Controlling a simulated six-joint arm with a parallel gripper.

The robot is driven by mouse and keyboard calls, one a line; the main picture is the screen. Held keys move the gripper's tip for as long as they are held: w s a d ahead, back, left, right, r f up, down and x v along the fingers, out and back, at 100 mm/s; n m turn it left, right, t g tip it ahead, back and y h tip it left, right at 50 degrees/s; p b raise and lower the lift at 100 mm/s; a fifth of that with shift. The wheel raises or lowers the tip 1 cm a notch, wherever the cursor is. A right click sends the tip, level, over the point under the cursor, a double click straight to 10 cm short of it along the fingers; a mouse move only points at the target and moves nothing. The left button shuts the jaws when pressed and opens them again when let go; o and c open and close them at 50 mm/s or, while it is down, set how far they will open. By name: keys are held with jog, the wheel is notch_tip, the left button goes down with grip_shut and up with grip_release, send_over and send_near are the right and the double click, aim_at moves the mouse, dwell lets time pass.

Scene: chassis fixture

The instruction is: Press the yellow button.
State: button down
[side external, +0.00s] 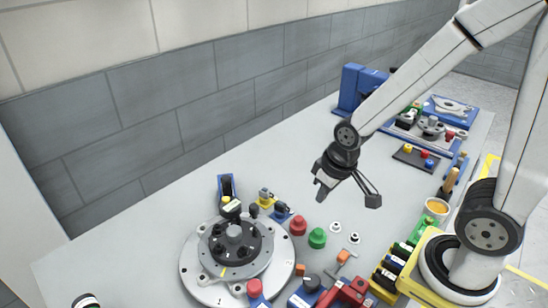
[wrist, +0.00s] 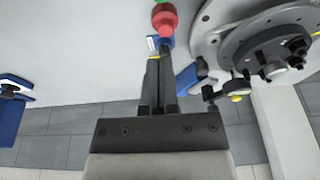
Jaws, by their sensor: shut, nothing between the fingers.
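A dark panel (side external: 408,158) with small coloured buttons lies on the table toward the back right in the side view. The yellow button (side external: 408,148) is at its left end, beside a red button (side external: 424,153) and a blue button (side external: 429,164). My gripper (side external: 321,195) hangs in the air to the left of the panel, apart from it. In the wrist view, my gripper (wrist: 161,58) has its fingers together with nothing between them. The yellow button cannot be made out in the wrist view.
A round flange fixture (side external: 190,268) stands front left. A red knob (side external: 298,226) and green knob (side external: 317,238) stand on the table between it and my gripper. Blue fixtures (side external: 350,85) stand at the back. Several clamps and tools crowd the front; a grey wall runs behind.

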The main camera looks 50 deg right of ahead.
aim_at(228, 203)
jog(key=w+a+r+m+t, duration=0.6)
jog(key=w+a+r, duration=0.4)
jog(key=w+a, duration=0.3)
jog(key=shift+w+a+m+y, duration=0.35)
jog(key=shift+w+m, duration=0.55)
jog(key=shift+w, duration=0.35)
jog(key=shift+f, duration=0.25)
jog(key=shift+f, duration=4.1)
jog(key=shift+f, duration=0.6)
dwell(0.5)
